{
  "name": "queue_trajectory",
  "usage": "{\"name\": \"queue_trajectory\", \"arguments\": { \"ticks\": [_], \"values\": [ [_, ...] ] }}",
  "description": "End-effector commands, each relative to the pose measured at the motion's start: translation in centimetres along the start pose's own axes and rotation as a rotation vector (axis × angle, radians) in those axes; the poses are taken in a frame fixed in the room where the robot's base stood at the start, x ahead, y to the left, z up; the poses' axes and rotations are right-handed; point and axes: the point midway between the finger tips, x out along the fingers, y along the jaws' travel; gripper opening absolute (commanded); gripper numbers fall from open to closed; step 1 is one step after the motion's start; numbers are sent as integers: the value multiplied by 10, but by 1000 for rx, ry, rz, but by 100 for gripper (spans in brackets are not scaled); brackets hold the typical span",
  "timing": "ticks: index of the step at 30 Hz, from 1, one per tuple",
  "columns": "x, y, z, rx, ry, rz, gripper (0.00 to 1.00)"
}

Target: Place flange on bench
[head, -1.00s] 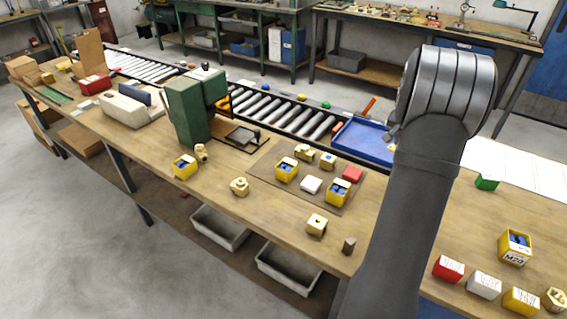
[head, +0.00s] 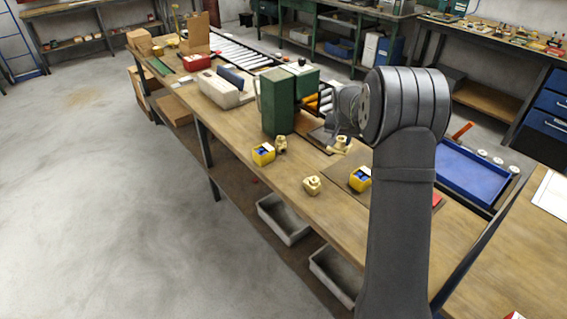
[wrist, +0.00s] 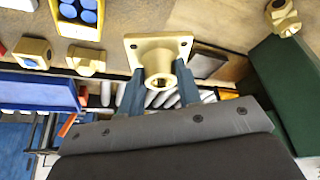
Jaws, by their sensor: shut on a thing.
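My gripper (head: 343,127) is to the right of the green drilling machine (head: 277,100) in the head view. It is shut on a brass flange (wrist: 158,52), which has a square plate with corner holes and a round hub. The wrist view shows the hub between my two fingers (wrist: 158,92) and the plate facing away from me. In the head view the flange (head: 338,146) hangs under the gripper and appears to be above the wooden bench (head: 335,213). My arm hides part of the bench.
A brass part (head: 312,185) stands near the front edge, another (head: 281,144) beside a yellow box (head: 263,154). A second yellow box (head: 360,179) is near my arm. A blue tray (head: 470,170) lies right. Bare bench shows between the brass parts and front edge.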

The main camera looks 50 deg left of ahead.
Motion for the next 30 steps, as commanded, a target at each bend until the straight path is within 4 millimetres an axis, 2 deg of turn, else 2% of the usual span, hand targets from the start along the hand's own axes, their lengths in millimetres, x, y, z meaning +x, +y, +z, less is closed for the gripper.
{"name": "queue_trajectory", "arguments": {
  "ticks": [1, 8, 21, 25, 30],
  "values": [
    [-1, -12, 1, -16, 3, -7, 0],
    [7, -44, 6, -43, 2, -19, 0],
    [62, -130, 12, -44, 4, -19, 0],
    [69, -142, 12, -41, 4, -18, 0],
    [76, -146, 14, -40, 3, -18, 0]
  ]
}}
